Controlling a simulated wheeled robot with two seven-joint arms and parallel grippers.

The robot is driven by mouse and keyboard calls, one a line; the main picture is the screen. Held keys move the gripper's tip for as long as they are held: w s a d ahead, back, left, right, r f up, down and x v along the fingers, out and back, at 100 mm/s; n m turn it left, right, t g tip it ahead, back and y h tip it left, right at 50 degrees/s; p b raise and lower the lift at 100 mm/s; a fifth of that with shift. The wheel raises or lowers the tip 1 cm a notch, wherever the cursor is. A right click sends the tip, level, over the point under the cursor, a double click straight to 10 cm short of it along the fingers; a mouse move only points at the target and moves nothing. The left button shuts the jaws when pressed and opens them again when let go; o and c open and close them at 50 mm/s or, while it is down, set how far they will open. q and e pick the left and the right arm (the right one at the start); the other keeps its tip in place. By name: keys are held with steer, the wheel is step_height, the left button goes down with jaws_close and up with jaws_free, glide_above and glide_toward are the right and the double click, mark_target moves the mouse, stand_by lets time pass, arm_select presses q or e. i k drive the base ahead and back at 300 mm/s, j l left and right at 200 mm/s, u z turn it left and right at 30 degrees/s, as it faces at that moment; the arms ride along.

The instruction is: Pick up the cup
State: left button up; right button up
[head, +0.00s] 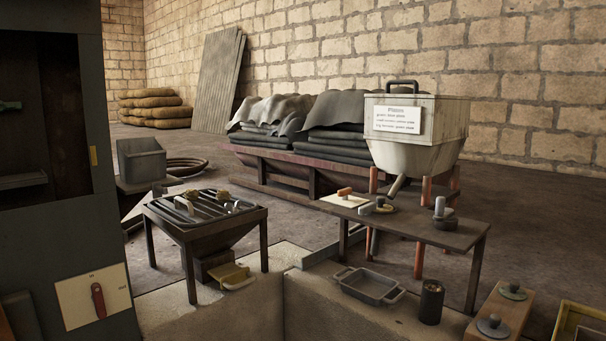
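A dark, upright cylindrical vessel (431,303), which looks like the cup, stands on the pale ledge at the lower right. Neither of my grippers shows in the head view.
A low wooden bench (462,237) with small weights stands behind the cup. A wooden block (498,314) with two round knobbed pieces is to its right. A slatted grate table (258,215) and yellow scoop (236,281) are left. A hopper (414,150) stands behind the bench.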

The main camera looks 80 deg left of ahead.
mark_target(141, 158)
steer(key=i+j, duration=0.4)
steer(key=u, duration=3.9)
